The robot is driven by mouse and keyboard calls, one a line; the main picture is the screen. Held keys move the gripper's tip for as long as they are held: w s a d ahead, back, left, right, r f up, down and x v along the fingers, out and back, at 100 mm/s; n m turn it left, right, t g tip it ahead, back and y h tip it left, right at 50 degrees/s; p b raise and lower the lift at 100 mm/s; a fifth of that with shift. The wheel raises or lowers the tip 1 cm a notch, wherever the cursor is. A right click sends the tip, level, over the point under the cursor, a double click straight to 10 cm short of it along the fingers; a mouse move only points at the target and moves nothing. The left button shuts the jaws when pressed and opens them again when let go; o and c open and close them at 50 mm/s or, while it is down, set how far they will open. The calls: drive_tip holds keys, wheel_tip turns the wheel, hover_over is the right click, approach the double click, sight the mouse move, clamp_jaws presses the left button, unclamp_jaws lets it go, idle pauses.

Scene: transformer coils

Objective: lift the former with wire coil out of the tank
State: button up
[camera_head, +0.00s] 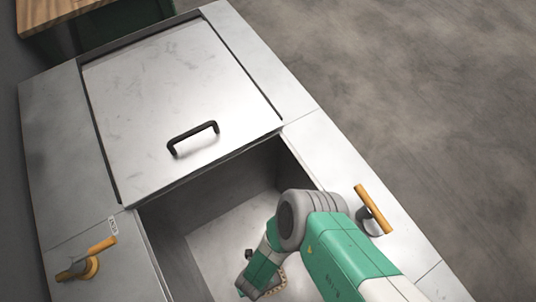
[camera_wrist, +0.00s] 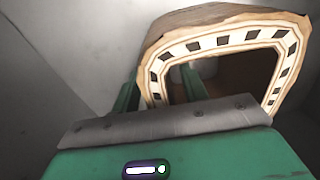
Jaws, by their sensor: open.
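The former with wire coil (camera_wrist: 230,36) fills the upper right of the wrist view, a pale rounded frame with dark slots around its rim and a brownish outer side. Only a small brown dotted bit of it (camera_head: 278,287) shows in the head view, beside my arm. The tank (camera_head: 215,205) is open, with grey metal walls, and my arm reaches down into it. My gripper (camera_wrist: 160,84) is open, its two green fingers at the former's near left side. One finger is outside the rim and the other shows within the frame's opening. Contact cannot be told.
A metal lid (camera_head: 180,90) with a black handle (camera_head: 193,137) covers the far part of the tank top. Orange-handled clamps stand on the left rim (camera_head: 88,258) and right rim (camera_head: 374,209). The tank walls are close around my arm.

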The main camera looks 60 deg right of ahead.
clamp_jaws()
drive_tip(key=shift+r, duration=0.1)
wheel_tip(320, 180, up, 10)
drive_tip(key=p, duration=0.4)
drive_tip(key=shift+p, duration=0.4)
